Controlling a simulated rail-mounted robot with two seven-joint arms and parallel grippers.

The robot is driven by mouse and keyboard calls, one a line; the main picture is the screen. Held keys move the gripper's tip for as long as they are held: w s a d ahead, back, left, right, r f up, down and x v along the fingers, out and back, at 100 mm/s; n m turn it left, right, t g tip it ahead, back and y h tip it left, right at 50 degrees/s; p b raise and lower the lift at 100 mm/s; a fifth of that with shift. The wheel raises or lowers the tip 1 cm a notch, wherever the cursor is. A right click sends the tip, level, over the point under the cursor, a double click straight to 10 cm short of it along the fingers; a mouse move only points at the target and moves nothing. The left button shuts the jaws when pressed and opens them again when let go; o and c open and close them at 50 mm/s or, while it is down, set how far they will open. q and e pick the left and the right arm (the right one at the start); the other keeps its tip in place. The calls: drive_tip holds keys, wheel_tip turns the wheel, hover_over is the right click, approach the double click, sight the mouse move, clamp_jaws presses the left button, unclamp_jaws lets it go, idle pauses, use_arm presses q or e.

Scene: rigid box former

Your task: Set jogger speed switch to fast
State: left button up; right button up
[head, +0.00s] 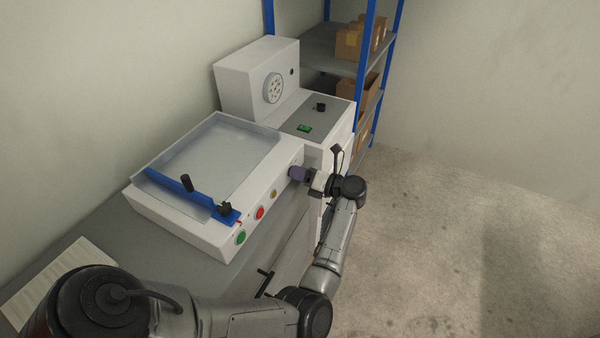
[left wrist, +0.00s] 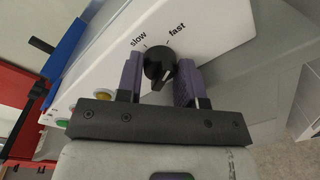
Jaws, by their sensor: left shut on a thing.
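The jogger speed switch (left wrist: 159,66) is a round black knob on the white front panel of the jogger (head: 185,238), with the words "slow" and "fast" printed above it in the left wrist view. My left gripper (head: 296,173) is at the right end of the jogger's front panel. Its purple fingers (left wrist: 160,75) are shut on the knob, one on each side. In the head view the fingers hide the knob. My right gripper is not in view.
Yellow (head: 274,194), red (head: 260,213) and green (head: 240,237) buttons line the front panel left of the gripper. A blue bar (head: 175,184) lies across the tray. A taller white machine part (head: 243,72) stands behind. Shelves with cardboard boxes (head: 349,43) are at the back.

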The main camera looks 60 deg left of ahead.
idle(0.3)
use_arm(q)
drive_tip(key=o, duration=0.9)
drive_tip(key=v, duration=1.4)
drive_tip(key=shift+p, duration=0.35)
drive_tip(key=shift+r, duration=0.1)
